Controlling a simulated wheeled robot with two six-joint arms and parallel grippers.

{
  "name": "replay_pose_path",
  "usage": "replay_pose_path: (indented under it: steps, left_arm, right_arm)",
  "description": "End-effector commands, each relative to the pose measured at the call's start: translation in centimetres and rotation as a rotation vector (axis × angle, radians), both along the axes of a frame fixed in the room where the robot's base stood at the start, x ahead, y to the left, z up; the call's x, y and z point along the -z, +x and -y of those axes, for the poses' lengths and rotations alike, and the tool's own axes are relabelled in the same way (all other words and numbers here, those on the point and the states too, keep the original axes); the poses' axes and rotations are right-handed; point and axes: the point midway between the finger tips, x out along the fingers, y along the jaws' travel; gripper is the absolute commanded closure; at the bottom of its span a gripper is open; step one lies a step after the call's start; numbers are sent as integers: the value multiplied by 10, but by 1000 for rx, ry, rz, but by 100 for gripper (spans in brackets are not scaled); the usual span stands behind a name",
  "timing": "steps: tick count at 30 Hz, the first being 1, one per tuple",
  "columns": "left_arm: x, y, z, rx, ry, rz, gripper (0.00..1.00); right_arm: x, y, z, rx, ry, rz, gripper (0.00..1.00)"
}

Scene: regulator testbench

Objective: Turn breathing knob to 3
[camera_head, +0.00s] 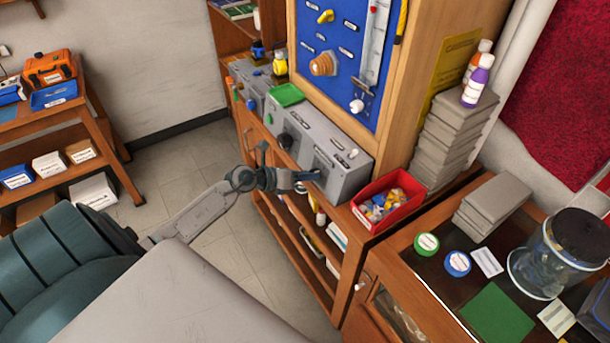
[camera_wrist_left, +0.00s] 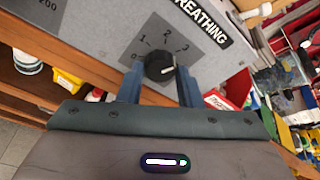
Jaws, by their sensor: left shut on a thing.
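The black breathing knob (camera_wrist_left: 159,67) sits on a dark dial plate on a grey panel in the left wrist view. The word BREATHING is printed above it, and the numerals 1, 2 and 3 show around it. Its white mark points right and slightly up, below the numeral 3. My left gripper (camera_wrist_left: 160,88) has a finger on each side of the knob and is shut on it. In the head view my left gripper (camera_head: 308,181) is at the front of the grey testbench box (camera_head: 345,181), hiding the knob there. My right gripper is not in view.
A red bin (camera_head: 387,203) of small parts stands right of the box. Other grey panel units and a green tray (camera_head: 286,95) are to its left. A blue panel (camera_head: 340,50) rises behind. Open shelves (camera_head: 300,245) lie below; the floor in front is clear.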

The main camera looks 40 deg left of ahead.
Motion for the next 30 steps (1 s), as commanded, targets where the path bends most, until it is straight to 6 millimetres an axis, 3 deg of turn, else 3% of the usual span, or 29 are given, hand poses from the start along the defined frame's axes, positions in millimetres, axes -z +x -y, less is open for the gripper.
replay_pose_path:
  steps: [18, 19, 22, 30]
  left_arm:
    - [0, 0, 0, 8, 38, 15, 91]
    - [0, 0, 0, 8, 37, 15, 64]
    - [0, 0, 0, 8, 37, 15, 46]
    - [0, 0, 0, 8, 38, 15, 46]
  right_arm:
    - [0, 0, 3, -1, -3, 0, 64]
    - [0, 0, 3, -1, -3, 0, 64]
    - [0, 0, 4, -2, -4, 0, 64]
    - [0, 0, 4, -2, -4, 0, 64]
